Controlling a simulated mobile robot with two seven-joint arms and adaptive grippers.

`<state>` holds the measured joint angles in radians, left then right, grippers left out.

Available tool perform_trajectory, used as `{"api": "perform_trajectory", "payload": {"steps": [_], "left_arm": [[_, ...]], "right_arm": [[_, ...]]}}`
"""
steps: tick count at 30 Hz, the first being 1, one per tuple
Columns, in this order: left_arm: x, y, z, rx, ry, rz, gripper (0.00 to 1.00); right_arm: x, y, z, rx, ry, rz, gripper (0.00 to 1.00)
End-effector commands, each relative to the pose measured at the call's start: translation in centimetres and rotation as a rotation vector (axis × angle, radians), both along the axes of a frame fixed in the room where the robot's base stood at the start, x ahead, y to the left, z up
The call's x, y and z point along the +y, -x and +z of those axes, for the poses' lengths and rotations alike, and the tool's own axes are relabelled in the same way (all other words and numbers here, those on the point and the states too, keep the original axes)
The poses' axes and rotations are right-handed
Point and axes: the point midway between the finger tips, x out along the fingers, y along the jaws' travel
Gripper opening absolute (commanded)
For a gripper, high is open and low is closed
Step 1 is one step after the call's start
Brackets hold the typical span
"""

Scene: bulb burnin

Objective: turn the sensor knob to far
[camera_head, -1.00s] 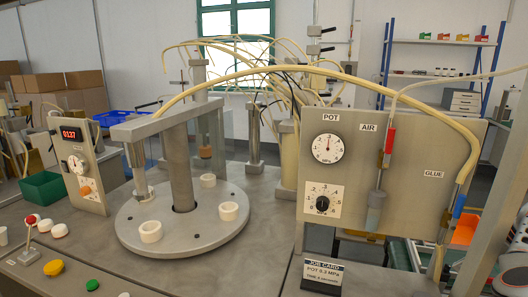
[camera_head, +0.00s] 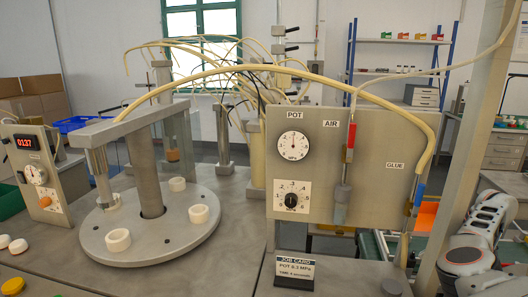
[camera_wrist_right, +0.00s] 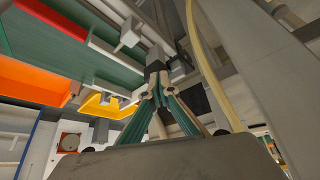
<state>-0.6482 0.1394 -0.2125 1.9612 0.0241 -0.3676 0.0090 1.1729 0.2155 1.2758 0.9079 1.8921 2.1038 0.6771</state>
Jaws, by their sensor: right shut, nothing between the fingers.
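I see no knob labelled as a sensor knob and no "far" mark that I can read. A black knob (camera_head: 291,200) on a white numbered dial sits on the upright grey panel (camera_head: 350,247), under the POT gauge (camera_head: 293,146). Its pointer setting is too small to read surely. My right arm (camera_head: 478,243) shows at the right edge of the head view, beside the panel. In the right wrist view my right gripper (camera_wrist_right: 157,75) has its fingertips together, with nothing held. My left gripper is not in view.
A round grey table (camera_head: 150,253) with several white rings stands left of the panel. A job card (camera_head: 295,268) stands before the panel. A beige hose arches to the panel's right side. An upright grey post (camera_head: 470,130) stands close to my right arm.

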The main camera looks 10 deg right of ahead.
Motion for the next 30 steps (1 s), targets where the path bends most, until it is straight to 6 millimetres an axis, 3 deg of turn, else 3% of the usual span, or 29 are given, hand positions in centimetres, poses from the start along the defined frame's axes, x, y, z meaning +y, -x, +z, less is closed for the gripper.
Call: {"api": "perform_trajectory", "payload": {"steps": [1,20,30], "left_arm": [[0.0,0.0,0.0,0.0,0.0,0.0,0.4],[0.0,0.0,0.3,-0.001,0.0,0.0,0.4],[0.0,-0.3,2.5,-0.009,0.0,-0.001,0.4]], "right_arm": [[0.9,-0.4,-0.2,0.001,-0.005,0.015,0.0],[0.5,0.3,-0.1,0.002,-0.005,0.016,0.0],[0.5,0.1,3.2,-0.004,-0.003,0.016,0.0]]}}
